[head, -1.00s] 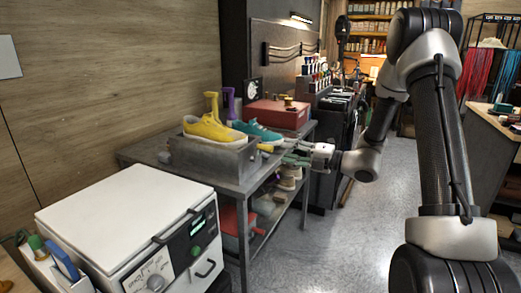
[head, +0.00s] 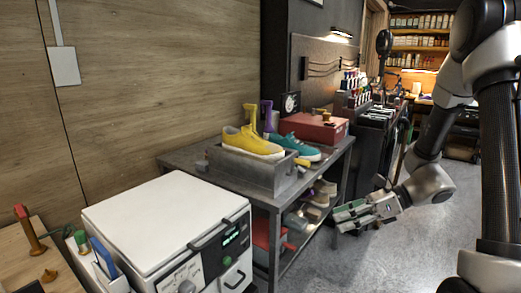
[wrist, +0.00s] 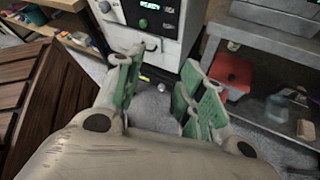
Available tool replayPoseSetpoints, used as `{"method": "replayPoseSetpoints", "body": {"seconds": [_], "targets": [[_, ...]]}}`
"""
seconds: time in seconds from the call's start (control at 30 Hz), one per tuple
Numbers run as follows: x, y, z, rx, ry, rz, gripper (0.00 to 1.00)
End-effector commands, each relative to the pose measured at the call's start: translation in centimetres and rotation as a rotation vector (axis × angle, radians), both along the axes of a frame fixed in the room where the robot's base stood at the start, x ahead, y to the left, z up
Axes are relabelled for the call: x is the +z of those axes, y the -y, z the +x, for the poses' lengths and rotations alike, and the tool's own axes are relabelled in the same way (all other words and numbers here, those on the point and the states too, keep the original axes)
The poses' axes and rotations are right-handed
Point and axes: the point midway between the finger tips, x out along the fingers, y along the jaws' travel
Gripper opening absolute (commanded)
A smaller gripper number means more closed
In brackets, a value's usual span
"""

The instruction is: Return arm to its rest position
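My gripper (head: 350,215) hangs in free air beside the right front of the metal table (head: 178,158). In the wrist view my gripper (wrist: 155,95) has its two green-padded fingers well apart, with nothing between them but the floor and the white machine behind. My arm comes in from the right side of the head view, bent at the elbow.
A red box (head: 315,127) stands behind. The white machine (head: 165,222) is at front left. The grey floor (head: 375,265) right of the table is clear.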

Motion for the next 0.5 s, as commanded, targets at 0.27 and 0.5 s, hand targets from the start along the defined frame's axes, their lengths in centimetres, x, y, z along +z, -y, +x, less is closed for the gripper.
{"method": "replayPoseSetpoints", "body": {"seconds": [0.27,0.5], "targets": [[3.4,6.5,-11.1,0.859,0.611,-0.459,0.39],[8.9,12.8,-15.2,1.499,0.959,-0.795,0.39]]}}
